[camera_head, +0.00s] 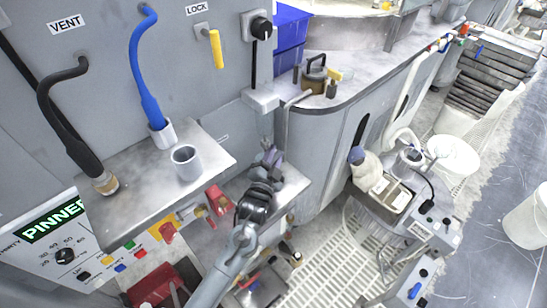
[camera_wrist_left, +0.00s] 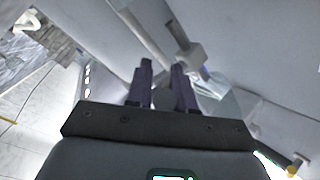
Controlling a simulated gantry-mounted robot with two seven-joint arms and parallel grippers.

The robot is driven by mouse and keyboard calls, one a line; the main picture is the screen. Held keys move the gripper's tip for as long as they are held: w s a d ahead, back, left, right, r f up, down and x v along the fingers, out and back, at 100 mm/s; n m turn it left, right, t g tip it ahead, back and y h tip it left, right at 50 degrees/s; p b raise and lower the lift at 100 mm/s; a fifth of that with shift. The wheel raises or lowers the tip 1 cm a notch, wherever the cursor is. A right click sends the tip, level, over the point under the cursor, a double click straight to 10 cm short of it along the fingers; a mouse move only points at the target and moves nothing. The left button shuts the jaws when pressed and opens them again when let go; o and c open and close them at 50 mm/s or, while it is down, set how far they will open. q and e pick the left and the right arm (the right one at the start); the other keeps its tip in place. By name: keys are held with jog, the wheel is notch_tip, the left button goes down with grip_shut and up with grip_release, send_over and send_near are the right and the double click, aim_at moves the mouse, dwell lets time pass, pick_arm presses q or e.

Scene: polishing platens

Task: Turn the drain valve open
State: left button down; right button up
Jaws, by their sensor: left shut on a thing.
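My left gripper (camera_head: 268,152) reaches up from the bottom of the head view to the corner between the wall and the counter. Its purple fingers show in the left wrist view (camera_wrist_left: 165,76), apart from each other and shut on the drain valve, whose held part they mostly hide. A grey pipe (camera_head: 287,118) comes down beside the fingers from a light grey block (camera_head: 261,100) on the wall. In the left wrist view a pale fitting (camera_wrist_left: 189,55) lies just beyond the fingertips. I cannot tell the valve's angle. My right gripper is out of view.
A metal shelf (camera_head: 140,185) with a grey cup (camera_head: 187,162) and hoses stands left of my gripper. Red handles (camera_head: 219,201) sit close to my wrist.

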pick_arm(q)
jog(key=n+t+b, duration=0.1)
jog(key=t+b, duration=0.1)
jog(key=b, duration=0.1)
jog(key=shift+w+d+f+n, duration=0.1)
jog(key=shift+d+f+n, duration=0.05)
jog(key=shift+f+n, duration=0.25)
jog(key=shift+r+t, duration=0.35)
jog(key=shift+t, duration=0.05)
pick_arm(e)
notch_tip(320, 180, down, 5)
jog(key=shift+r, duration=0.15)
pick_arm(q)
jog(key=c, duration=1.1)
grip_release()
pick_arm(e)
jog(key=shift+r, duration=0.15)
